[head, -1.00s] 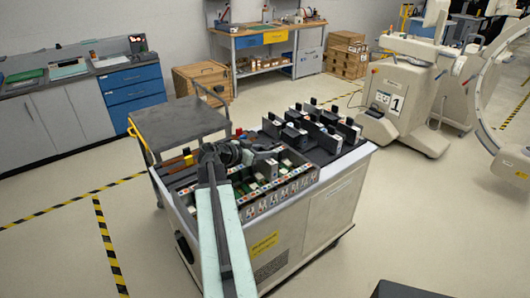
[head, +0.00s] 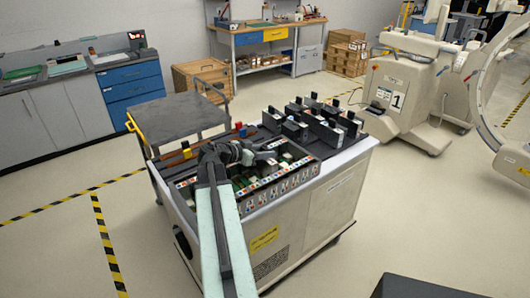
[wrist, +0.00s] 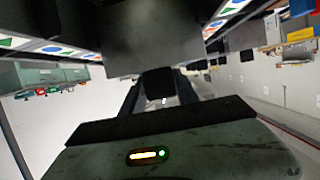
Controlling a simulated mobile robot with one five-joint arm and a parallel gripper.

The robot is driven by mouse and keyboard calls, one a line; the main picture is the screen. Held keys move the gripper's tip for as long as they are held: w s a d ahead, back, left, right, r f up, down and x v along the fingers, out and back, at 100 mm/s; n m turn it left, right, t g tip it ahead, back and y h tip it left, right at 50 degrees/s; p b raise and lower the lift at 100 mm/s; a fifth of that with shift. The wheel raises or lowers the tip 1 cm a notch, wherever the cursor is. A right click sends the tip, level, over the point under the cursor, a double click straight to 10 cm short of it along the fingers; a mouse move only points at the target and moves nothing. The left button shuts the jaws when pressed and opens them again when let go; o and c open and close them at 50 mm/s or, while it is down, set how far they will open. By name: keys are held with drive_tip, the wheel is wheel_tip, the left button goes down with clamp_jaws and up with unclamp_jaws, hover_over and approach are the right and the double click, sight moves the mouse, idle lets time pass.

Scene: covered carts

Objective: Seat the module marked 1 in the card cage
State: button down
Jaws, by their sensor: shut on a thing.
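The card cage (head: 283,183) is the open-topped rack on the near side of the cart's top, with a row of coloured marks along its front edge. My gripper (head: 262,157) is over the cage, in front of the standing modules. In the wrist view a large dark grey block (wrist: 155,38) fills the top middle, right at the fingers, and my gripper is shut on it. I take it to be a module. Its number cannot be read, and my wrist hides its lower part in the head view. Whether it touches the cage cannot be told.
Several dark modules (head: 325,131) stand on the cart's far right top. A grey trolley (head: 178,118) stands behind the cart's left side. A white machine (head: 397,100) with a 1 sign is at the right. Open floor (head: 420,215) lies to the right of the cart.

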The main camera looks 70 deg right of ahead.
drive_tip(key=shift+f, duration=0.1)
drive_tip(key=c, duration=0.8)
unclamp_jaws()
drive_tip(key=shift+c, duration=0.2)
drive_tip(key=p+v, duration=0.2)
drive_tip(key=v, duration=0.6)
drive_tip(key=shift+p, duration=0.3)
